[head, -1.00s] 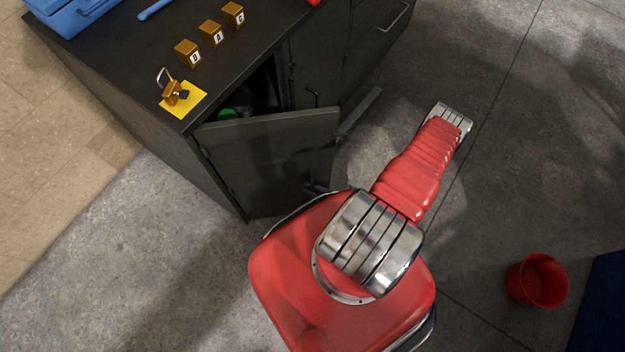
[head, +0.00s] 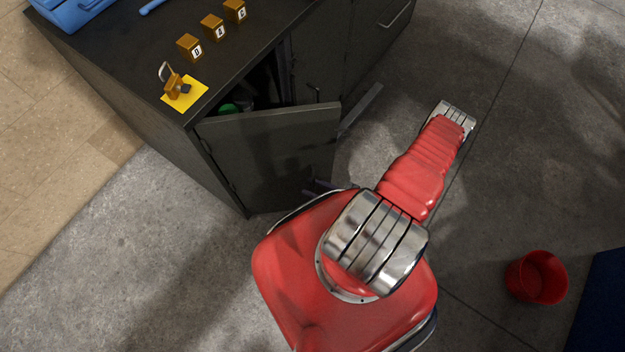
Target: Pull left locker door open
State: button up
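The left locker door (head: 272,158) is a dark grey panel on the front of the dark workbench. It stands partly open, swung outward from hinges at its left edge. Behind its top edge I see a dark compartment with a green item (head: 228,108) inside. My red arm reaches up and right from my base, to the right of the door. I cannot make out my gripper; the end of the arm is hidden. A small dark purplish part shows low by the door's free corner, partly behind my base, and I cannot tell what it is.
The bench top (head: 110,60) holds a yellow square (head: 196,97) with a brass padlock (head: 174,84), several lettered brass cubes (head: 212,28) and a blue toolbox (head: 68,12). A grey bar (head: 362,108) lies right of the door. A red bucket (head: 536,277) stands on open floor at right.

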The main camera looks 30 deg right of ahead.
dwell(0.4)
jog(key=shift+s+d, duration=0.2)
jog(key=v, duration=1.3)
jog(key=shift+s+d, duration=0.1)
jog(key=shift+c, duration=0.5)
